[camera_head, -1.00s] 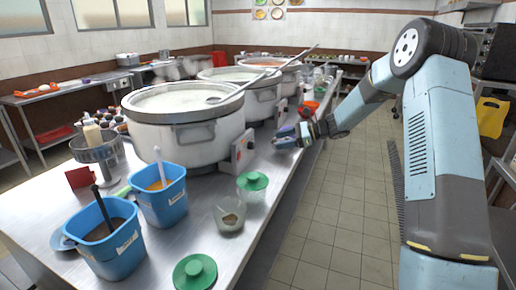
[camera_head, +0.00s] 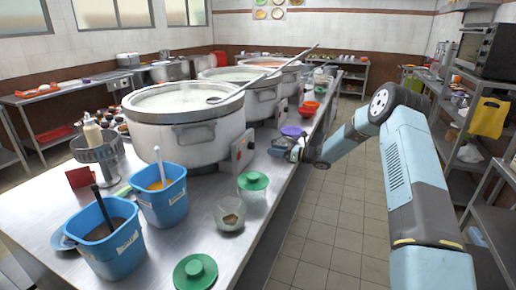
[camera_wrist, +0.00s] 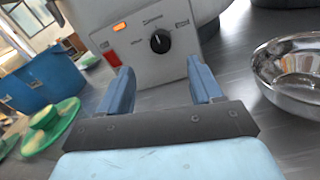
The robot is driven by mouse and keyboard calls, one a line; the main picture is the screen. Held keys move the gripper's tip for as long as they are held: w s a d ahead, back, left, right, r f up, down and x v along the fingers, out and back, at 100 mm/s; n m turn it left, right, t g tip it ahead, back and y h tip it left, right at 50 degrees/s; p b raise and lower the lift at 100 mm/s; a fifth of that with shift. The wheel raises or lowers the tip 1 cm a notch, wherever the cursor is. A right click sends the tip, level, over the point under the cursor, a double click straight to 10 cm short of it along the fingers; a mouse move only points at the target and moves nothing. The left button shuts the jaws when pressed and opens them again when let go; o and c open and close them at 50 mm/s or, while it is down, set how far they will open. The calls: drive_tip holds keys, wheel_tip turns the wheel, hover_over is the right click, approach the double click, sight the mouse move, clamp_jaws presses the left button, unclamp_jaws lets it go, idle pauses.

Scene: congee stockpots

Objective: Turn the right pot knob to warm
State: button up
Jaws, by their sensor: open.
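Three large stockpots stand in a row on the steel counter: a near pot (camera_head: 188,120), a middle pot (camera_head: 258,98) and a far pot (camera_head: 290,76). The near pot's control box (camera_head: 242,150) faces the counter's right edge. In the wrist view a control box (camera_wrist: 145,58) carries a black round knob (camera_wrist: 160,41) and a lit orange lamp (camera_wrist: 119,26). My gripper (camera_head: 283,148) is just right of the near pot's box. In the wrist view my gripper (camera_wrist: 162,78) is open and empty, its fingers below the knob and apart from it. The knob's small markings are unreadable.
A metal bowl (camera_wrist: 292,68) stands right of the box. A purple bowl (camera_head: 293,131) and an orange bowl (camera_head: 308,108) stand beyond my gripper.

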sight(254, 146)
drive_tip(key=x, duration=0.9)
drive_tip(key=shift+w+a, duration=0.15)
drive_tip(key=shift+a, duration=0.1)
